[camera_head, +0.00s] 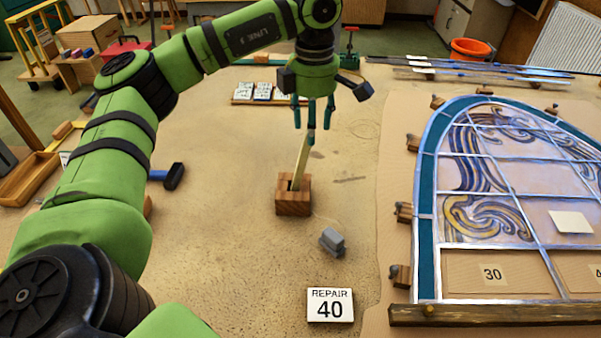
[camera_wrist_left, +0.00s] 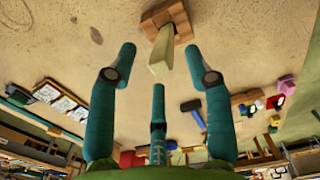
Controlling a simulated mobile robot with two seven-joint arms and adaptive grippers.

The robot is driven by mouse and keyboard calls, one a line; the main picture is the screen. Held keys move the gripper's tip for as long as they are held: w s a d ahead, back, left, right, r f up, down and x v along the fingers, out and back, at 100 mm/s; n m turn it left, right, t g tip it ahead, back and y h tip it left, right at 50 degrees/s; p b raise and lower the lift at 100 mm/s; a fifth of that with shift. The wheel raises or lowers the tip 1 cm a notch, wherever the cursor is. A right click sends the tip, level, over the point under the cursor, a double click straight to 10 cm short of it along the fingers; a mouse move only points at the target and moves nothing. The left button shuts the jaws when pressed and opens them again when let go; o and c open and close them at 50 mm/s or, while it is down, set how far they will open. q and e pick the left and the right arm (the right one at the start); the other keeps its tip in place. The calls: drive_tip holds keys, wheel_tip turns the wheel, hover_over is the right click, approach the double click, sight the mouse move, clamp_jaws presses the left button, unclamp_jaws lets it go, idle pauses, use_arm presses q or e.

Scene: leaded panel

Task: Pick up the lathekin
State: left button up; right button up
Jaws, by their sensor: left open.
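The lathekin (camera_head: 301,162), a pale flat wooden stick, stands tilted in a small wooden block (camera_head: 293,200) on the bench. Its top end leans a little to the right. My left gripper (camera_head: 312,122) is just above that top end, its fingers pointing down, open and empty. In the left wrist view the lathekin (camera_wrist_left: 161,52) points toward the camera, between the spread fingers, with the block (camera_wrist_left: 184,24) behind it. I cannot tell whether any finger touches it. The lower end is hidden in the block. My right gripper is not in view.
The leaded panel (camera_head: 426,200) fills the right side. The bench around the holder is mostly clear.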

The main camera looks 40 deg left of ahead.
sight(307, 146)
use_arm(q)
drive_tip(key=f+p, duration=0.2)
drive_tip(key=f, duration=0.1)
drive_tip(key=a+f+p, duration=0.1)
drive_tip(key=f, duration=0.1)
drive_tip(key=shift+s+f, duration=0.15)
drive_tip(key=shift+s, duration=0.1)
drive_tip(key=shift+w+f, duration=0.1)
drive_tip(key=shift+f, duration=0.4)
clamp_jaws()
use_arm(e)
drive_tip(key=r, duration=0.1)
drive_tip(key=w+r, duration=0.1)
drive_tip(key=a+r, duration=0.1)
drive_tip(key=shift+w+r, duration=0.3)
